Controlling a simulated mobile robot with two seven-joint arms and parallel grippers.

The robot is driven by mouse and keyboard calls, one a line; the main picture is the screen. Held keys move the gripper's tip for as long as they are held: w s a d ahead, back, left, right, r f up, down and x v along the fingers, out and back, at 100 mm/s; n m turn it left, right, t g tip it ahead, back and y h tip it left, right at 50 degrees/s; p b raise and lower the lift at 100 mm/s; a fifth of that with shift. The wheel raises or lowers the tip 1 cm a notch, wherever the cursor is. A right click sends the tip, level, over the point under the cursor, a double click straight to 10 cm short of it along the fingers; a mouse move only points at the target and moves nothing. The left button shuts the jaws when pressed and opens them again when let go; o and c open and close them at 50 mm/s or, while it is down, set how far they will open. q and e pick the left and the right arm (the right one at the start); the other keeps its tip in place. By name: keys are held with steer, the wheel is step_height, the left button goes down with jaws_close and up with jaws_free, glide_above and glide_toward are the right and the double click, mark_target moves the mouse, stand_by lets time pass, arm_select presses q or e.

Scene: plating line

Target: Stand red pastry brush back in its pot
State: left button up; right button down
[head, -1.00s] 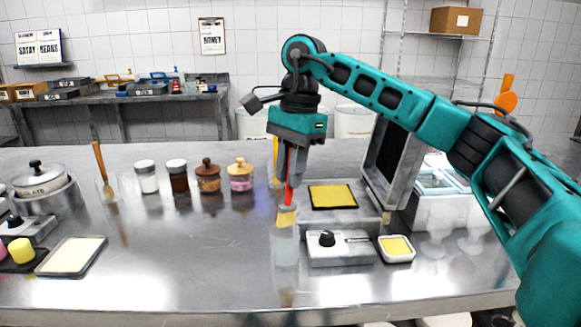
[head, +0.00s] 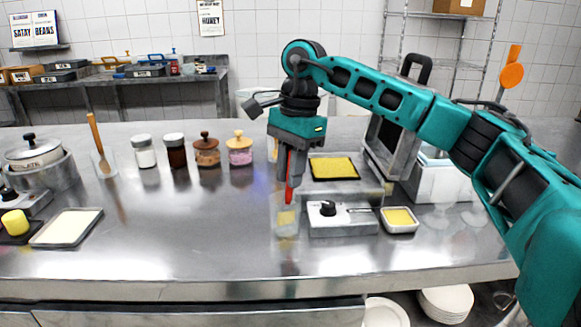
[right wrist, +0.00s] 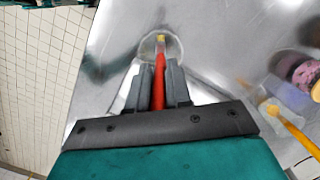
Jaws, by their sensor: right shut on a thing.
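My right gripper (head: 289,180) points down and is shut on the red pastry brush (head: 290,194), which hangs close to upright with its bristles down. The pale bristles are inside a clear pot (head: 285,228) on the steel counter. In the right wrist view the red handle (right wrist: 159,82) runs between the fingers (right wrist: 159,88), and the bristle end shows within the pot's round rim (right wrist: 176,44). I cannot tell whether the bristles touch the pot's floor. My left gripper is not in view.
Right of the pot stands a grey appliance (head: 343,221) with a knob, then a small yellow-filled dish (head: 400,219).

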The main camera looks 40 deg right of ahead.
steer(key=c, duration=1.2)
jaws_free()
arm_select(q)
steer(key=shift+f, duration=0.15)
arm_select(e)
steer(key=shift+o, duration=1.2)
arm_select(q)
steer(key=p, duration=0.1)
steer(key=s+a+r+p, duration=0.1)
steer(key=p, duration=0.1)
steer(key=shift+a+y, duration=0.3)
arm_select(e)
step_height(320, 180, up, 13)
steer(key=d, duration=0.2)
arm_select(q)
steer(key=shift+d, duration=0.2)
arm_select(e)
steer(key=shift+f, duration=0.15)
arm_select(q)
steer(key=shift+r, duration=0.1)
